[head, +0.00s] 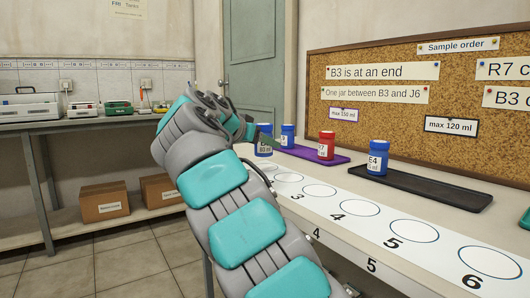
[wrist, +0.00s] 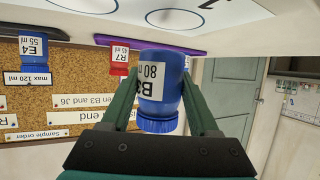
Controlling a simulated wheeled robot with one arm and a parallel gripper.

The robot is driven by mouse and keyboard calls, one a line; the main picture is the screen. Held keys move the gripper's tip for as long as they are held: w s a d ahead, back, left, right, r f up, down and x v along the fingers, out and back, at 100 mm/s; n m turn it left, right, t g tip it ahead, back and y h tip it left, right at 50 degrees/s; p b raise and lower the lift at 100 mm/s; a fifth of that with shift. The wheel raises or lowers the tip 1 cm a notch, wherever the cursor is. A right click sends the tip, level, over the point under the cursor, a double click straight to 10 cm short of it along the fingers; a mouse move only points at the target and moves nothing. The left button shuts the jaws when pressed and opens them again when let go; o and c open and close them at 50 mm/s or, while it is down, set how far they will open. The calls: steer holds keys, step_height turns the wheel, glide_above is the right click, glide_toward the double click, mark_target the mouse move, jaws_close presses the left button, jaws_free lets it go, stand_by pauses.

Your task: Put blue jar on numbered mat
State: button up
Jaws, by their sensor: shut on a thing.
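My gripper (wrist: 158,72) is shut on a blue jar (wrist: 160,88) with a white label reading 80 ml and starting with B. The wrist picture is upside down; the jar's lid is toward the bottom of it. In the head view the held jar (head: 264,147) is at the far left end of the white numbered mat (head: 410,220), mostly beside my gripper. A mat circle marked 2 (wrist: 178,16) shows beyond the jar's base in the wrist view. I cannot tell whether the jar touches the mat.
A red R7 jar (head: 326,148) is on that tray. A blue E4 jar (head: 377,160) stands on a black tray (head: 430,186). The visible mat circles are empty. A cork board (head: 400,110) carries order notes.

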mark_target(265, 167)
steer(key=shift+w+d+f+p, duration=0.15)
steer(key=shift+w+p, duration=0.1)
steer(key=shift+w, duration=0.5)
steer(key=shift+w+d+p, duration=0.1)
steer(key=shift+w+p, duration=0.1)
steer(key=shift+w, duration=0.55)
steer(key=shift+f+b, duration=0.7)
steer(key=shift+f, duration=1.05)
steer(key=shift+f, duration=0.1)
steer(key=shift+f, duration=0.1)
steer(key=o, duration=1.4)
steer(key=shift+r, duration=0.25)
steer(key=v, duration=1.2)
steer(key=shift+f, duration=0.1)
